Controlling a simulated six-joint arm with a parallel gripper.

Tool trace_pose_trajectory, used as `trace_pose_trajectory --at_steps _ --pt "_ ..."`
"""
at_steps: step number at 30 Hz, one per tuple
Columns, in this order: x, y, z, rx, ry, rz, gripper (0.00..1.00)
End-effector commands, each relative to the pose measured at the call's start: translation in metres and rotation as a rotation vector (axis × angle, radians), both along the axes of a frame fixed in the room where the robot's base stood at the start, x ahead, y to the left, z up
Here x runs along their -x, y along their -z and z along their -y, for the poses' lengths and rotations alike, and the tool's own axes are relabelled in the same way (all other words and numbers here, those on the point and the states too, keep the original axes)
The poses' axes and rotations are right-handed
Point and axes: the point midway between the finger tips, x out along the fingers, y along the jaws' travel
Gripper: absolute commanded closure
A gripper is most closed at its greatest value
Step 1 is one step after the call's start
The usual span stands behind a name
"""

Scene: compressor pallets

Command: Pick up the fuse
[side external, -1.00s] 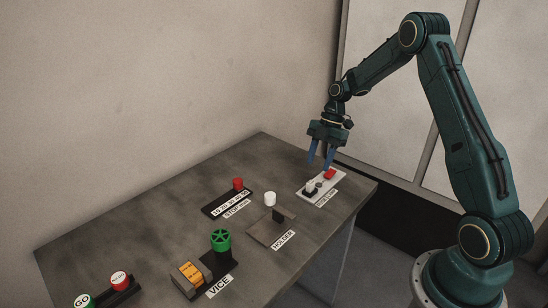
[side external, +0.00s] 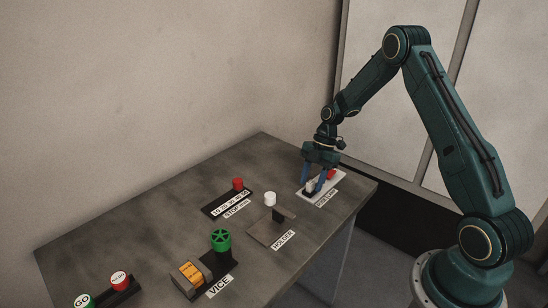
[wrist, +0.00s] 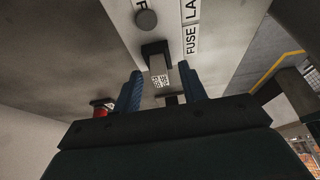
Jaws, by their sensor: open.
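The fuse looks to be the pale block with small dark print (wrist: 158,66), seated in a dark holder on a light panel (wrist: 115,45) whose label reads "FUSE LA…" in the wrist view. My gripper (wrist: 161,72) is open, with one blue finger on each side of the block. I cannot tell whether the fingers touch it. In the side view my gripper (side external: 315,187) is down at the same panel (side external: 336,184), around a small whitish part (side external: 311,186), and partly hides it.
A red part (side external: 331,174) is at the panel's far end. A round grey knob (wrist: 146,19) is on the panel. A holder plate (side external: 262,231), a white cylinder (side external: 270,199), a stop-time slider (side external: 225,205), a vice (side external: 205,275) and GO/stop buttons (side external: 118,281) stand elsewhere on the table.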

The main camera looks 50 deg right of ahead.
Motion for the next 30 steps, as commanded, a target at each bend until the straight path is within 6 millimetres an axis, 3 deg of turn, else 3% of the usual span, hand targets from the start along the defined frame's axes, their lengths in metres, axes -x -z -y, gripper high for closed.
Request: trace_pose_trajectory --at_steps 17,24,30 --pt "-0.0001 0.004 -0.0014 0.001 0.0 0.001 0.58" --pt "-0.0001 0.0039 -0.0013 0.001 0.0 0.001 1.0" --pt "-0.0001 0.0039 -0.0014 0.001 0.0 0.001 1.0"
